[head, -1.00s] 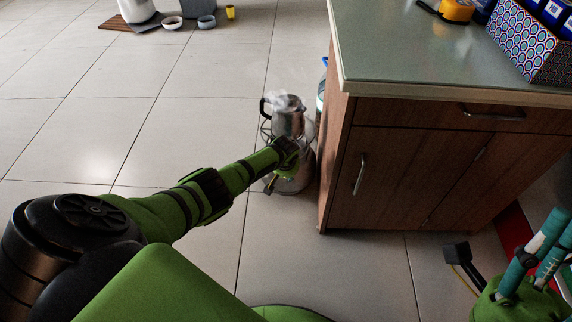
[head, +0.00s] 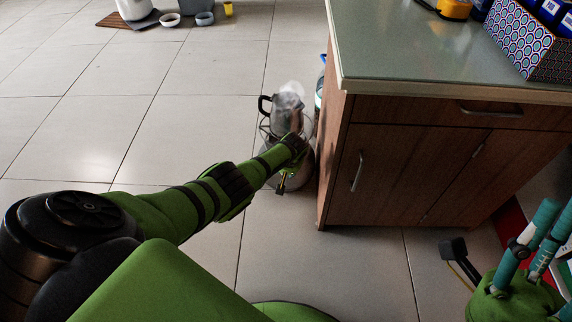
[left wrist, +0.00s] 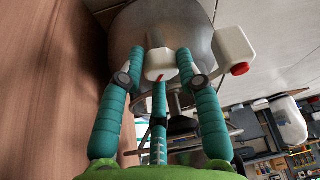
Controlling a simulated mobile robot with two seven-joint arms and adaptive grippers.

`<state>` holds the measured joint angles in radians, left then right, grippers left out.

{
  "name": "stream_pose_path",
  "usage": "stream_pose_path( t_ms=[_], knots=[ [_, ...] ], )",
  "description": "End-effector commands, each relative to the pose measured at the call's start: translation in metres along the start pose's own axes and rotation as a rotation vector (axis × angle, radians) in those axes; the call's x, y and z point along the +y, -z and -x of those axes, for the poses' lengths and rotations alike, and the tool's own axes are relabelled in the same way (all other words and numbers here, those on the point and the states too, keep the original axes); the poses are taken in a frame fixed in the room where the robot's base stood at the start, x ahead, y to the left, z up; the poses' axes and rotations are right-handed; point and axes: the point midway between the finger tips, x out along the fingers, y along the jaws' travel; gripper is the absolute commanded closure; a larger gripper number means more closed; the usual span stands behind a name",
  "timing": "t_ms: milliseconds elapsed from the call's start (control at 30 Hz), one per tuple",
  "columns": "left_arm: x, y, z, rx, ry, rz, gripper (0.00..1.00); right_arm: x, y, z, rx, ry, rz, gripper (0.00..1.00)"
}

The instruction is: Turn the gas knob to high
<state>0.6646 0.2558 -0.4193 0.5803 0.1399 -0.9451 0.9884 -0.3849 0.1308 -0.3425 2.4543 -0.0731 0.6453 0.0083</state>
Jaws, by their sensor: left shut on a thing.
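A grey gas cylinder (head: 302,170) stands on the floor beside the wooden cabinet, with a steaming metal kettle (head: 288,113) on top. In the left wrist view, the cylinder's rounded grey body (left wrist: 125,40) fills the top middle. A small white knob (left wrist: 160,61) with a red mark sits between the teal fingertips of my left gripper (left wrist: 160,76), which is shut on it. In the head view, my forearm and hand hide the knob and fingers.
The wooden cabinet (head: 400,165) with a green-grey top stands close to the right of the cylinder. Tiled floor (head: 190,130) is open to the left. A white container with a red cap (left wrist: 235,48) shows beside the cylinder in the left wrist view.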

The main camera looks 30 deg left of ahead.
Motion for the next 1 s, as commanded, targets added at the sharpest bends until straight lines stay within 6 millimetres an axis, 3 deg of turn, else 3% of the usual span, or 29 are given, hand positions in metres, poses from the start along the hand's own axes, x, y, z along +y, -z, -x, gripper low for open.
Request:
stream_pose_path(
  t_ms=[67, 100, 133, 633, 1000],
  knots=[
    [-0.001, 0.01, 0.002, 0.02, -0.002, 0.0, 0.98, 0.0, 0.0, 0.0, 0.0, 0.0, 0.0, 0.6],
    [-0.001, 0.01, 0.002, 0.02, -0.002, 0.0, 0.57, 0.0, 0.0, 0.0, 0.0, 0.0, 0.0, 0.6],
    [-0.001, 0.011, 0.002, 0.02, -0.002, -0.001, 0.45, 0.0, 0.0, 0.0, 0.0, 0.0, 0.0, 0.6],
    [0.0, 0.003, 0.005, 0.007, -0.001, -0.003, 0.44, 0.0, 0.001, -0.001, 0.004, 0.0, 0.002, 0.6],
    [0.0, 0.004, 0.041, 0.01, -0.003, -0.002, 0.44, 0.0, 0.0, -0.001, 0.002, 0.0, 0.001, 0.6]
  ],
)
